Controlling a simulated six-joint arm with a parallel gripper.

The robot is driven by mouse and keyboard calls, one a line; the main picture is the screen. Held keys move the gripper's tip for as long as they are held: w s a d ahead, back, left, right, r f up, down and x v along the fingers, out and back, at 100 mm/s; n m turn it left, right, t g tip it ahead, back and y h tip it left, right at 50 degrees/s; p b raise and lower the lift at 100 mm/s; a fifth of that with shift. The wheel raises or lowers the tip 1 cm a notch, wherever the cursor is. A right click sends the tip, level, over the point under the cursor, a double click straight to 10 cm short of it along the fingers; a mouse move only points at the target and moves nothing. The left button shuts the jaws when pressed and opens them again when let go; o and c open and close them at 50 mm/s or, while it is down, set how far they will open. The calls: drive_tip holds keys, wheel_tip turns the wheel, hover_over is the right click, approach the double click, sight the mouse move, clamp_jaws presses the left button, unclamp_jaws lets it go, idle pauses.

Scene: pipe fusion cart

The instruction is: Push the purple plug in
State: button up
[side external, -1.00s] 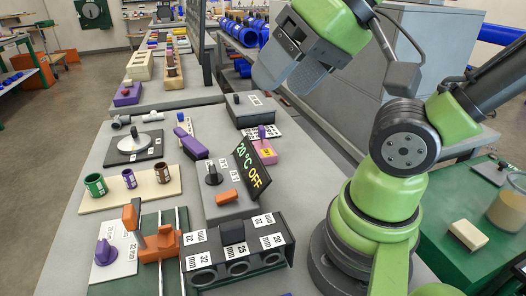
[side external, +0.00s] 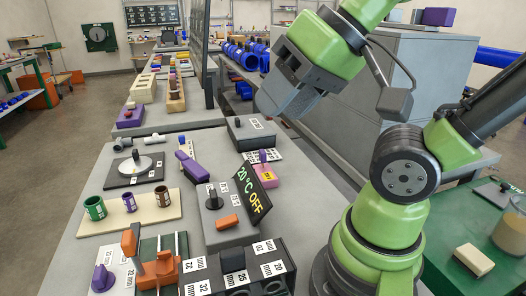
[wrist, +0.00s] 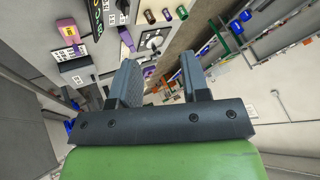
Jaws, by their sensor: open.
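My gripper (side external: 283,104) is open and empty, high above the back right of the bench; its two spread fingers also show in the wrist view (wrist: 158,66).
A tilted display reading "20 °C OFF" (side external: 253,193) stands before the purple block. A grey box (side external: 249,130) sits behind. The air around my gripper is clear.

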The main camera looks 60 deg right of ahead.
drive_tip(key=w+d+r+m+g+h, duration=0.1)
drive_tip(key=w+d+g, duration=0.1)
drive_tip(key=w+d, duration=0.35)
drive_tip(key=m+g+h, duration=0.1)
drive_tip(key=m+g, duration=0.3)
drive_tip(key=g, duration=0.1)
hover_over(263, 151)
wheel_tip(263, 151, down, 16)
drive_tip(key=shift+d+f, duration=0.1)
drive_tip(key=shift+f, duration=0.25)
wheel_tip(263, 151, down, 10)
drive_tip(key=shift+r, duration=0.2)
drive_tip(key=shift+c, duration=0.4)
clamp_jaws()
